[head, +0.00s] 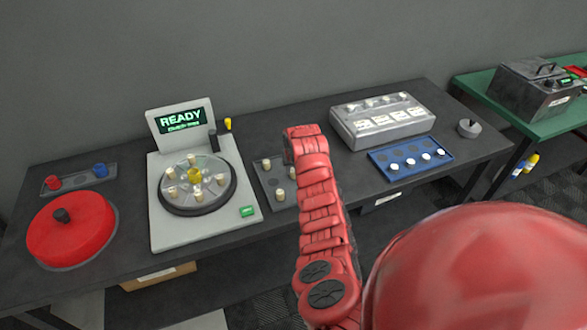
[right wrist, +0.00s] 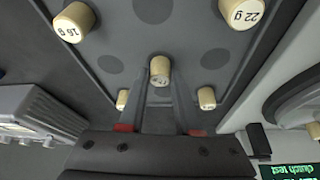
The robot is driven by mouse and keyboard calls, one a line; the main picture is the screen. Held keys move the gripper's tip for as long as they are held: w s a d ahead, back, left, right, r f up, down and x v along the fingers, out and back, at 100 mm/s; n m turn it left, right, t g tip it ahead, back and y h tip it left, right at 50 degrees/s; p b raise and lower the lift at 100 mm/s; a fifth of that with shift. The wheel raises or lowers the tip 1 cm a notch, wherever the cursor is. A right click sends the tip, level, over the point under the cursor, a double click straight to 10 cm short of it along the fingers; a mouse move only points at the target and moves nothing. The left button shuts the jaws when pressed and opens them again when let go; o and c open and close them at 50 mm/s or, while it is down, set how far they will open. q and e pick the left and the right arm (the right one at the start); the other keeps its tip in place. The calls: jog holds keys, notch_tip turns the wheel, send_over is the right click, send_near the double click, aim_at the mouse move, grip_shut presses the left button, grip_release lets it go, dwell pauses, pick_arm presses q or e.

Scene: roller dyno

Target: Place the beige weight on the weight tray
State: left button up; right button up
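The dark grey tray (head: 262,187) with round spots stands right of the white device and is partly hidden by my right arm. It also shows in the right wrist view (right wrist: 190,25). It bears several beige weights, one marked 16 g (right wrist: 73,21) and one marked 22 g (right wrist: 241,12), with two more (right wrist: 122,98) further down. My right gripper (right wrist: 160,88) has its fingertips closed on the sides of a beige weight (right wrist: 160,69) over the tray's middle. I cannot tell whether this weight touches the tray. In the head view the fingers are hidden. My left gripper is not in view.
The white device (head: 165,225) reads READY and has a round disc (head: 190,208) with several beige weights. A red round object (head: 70,232) is at left. A blue tray (head: 382,165) with white knobs and a grey box (head: 365,130) stand at right.

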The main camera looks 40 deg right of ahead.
jog(key=o, duration=0.4)
jog(key=shift+c, duration=0.2)
jog(key=shift+r, duration=0.1)
